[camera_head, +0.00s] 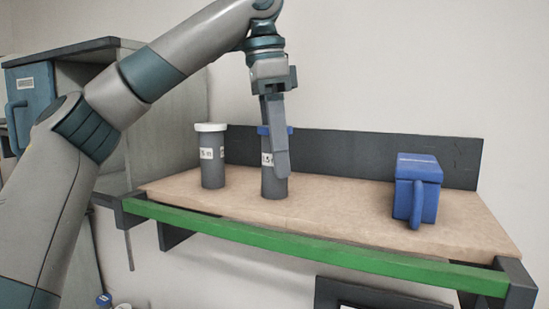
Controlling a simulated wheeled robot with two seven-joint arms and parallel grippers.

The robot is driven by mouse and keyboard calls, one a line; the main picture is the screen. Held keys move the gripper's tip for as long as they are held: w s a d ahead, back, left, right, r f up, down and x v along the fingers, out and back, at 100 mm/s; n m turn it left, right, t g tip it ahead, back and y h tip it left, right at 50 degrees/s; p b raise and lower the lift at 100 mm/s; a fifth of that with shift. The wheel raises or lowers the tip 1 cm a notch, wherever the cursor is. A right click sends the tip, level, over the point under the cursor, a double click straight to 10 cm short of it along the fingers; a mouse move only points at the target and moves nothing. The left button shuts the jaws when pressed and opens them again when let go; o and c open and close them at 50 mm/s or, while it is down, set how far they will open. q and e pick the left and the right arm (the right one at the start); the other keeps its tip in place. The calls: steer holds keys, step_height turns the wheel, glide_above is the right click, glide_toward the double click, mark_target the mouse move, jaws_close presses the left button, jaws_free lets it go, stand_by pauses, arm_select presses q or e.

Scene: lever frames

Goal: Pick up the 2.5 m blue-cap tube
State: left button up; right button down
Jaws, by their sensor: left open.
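The blue-cap tube (274,187) is a dark grey cylinder standing upright on the wooden shelf. Its blue cap (262,130) and a white label reading partly ".5" show around my gripper. My left gripper (280,165) points down in front of this tube, its fingers overlapping the cap and label in the picture. It is open. The fingers hide part of the tube, and I cannot tell whether they touch it. A similar dark grey tube with a white cap (211,128) stands upright to the left, its label partly reading "5 m". My right gripper is not in view.
A blue box with a handle (418,190) stands on the right of the wooden shelf (340,215). A green bar (300,255) runs along the front edge, and a dark back panel (370,155) rises behind. A grey cabinet with a blue front (28,90) is at left.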

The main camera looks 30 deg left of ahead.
arm_select(q)
steer(key=shift+d+f, duration=0.1)
steer(key=shift+f, duration=0.45)
steer(key=c, duration=1.1)
steer(key=shift+o, duration=0.2)
steer(key=shift+w+r, duration=0.1)
steer(key=shift+r, duration=0.05)
steer(key=shift+r, duration=0.45)
step_height(320, 180, up, 3)
steer(key=shift+r, duration=0.1)
steer(key=s+d+r+b, duration=0.1)
steer(key=s+d+r, duration=0.5)
steer(key=s+d, duration=0.1)
steer(key=shift+s+d+r+b, duration=0.3)
steer(key=shift+s+d+r, duration=0.1)
steer(key=shift+d, duration=0.5)
